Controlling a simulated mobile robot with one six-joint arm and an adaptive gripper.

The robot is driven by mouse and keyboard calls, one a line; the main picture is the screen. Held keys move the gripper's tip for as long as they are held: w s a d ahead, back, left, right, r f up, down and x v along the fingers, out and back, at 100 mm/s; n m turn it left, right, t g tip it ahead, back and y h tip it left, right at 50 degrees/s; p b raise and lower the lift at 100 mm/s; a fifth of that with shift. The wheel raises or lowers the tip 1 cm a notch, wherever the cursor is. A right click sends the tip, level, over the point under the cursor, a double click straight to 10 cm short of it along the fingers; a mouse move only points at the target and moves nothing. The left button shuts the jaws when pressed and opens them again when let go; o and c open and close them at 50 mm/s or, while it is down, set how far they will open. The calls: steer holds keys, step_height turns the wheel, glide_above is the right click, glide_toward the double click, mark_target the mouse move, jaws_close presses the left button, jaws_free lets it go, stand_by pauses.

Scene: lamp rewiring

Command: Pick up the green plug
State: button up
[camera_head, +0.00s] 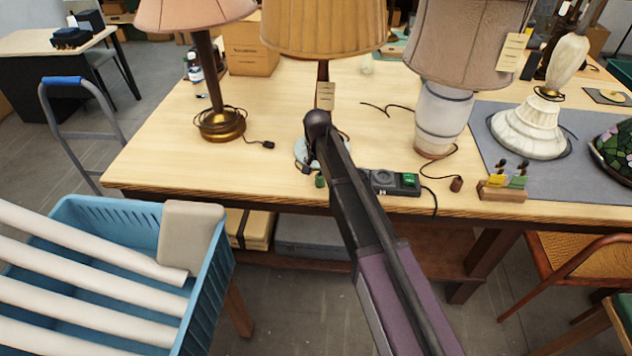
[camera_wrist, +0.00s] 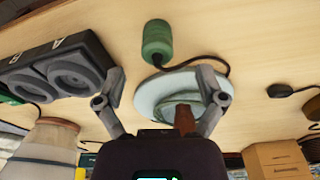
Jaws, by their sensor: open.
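The green plug (camera_wrist: 157,42) stands out at the top of the wrist view, on the wooden table, with its dark cord curving to a pale round lamp base (camera_wrist: 150,95). In the head view the green plug (camera_head: 320,180) is small, near the table's front edge, just left of my arm. My gripper (camera_wrist: 163,85) is open and empty. Its fingers appear on either side of the lamp base in the wrist view, with the plug beyond the fingertips. My arm hides part of this area in the head view.
A black socket box (camera_head: 390,182) sits right of my arm. A dark plug (camera_head: 268,145) lies to the left and a brown plug (camera_head: 456,185) to the right. Lamps with shades (camera_head: 322,28) crowd the table. A blue crate (camera_head: 215,262) with white tubes stands at front left.

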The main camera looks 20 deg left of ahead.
mark_target(320, 175)
steer(key=shift+w+d+f+b, duration=0.1)
steer(key=shift+f+b, duration=0.85)
steer(key=shift+f, duration=0.15)
steer(key=shift+w+d+f+b, duration=0.1)
steer(key=shift+f+b, duration=0.85)
steer(key=shift+f, duration=0.1)
steer(key=c, duration=1.2)
